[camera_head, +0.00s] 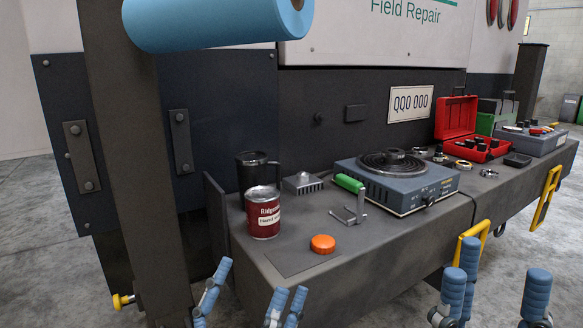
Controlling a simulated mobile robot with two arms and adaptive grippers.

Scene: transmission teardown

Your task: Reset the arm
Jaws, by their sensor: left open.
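My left gripper (252,284) is at the bottom of the head view, below the front edge of the workbench (385,278). Its blue-padded fingers point up and stand apart, with nothing between them. My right gripper (500,282) is at the bottom right, in front of the bench. Its blue-padded fingers also point up and are spread, with nothing visible between them. Both arms are mostly cut off by the lower picture edge. Neither gripper appears to touch anything.
On the bench stand a red can (263,216), a black mug (250,172), an orange cap (323,244), a green-handled tool (350,184), a blue-grey hotplate unit (400,195) and an open red case (458,116). Yellow handles (472,240) stick out in front. A dark post (135,180) stands left.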

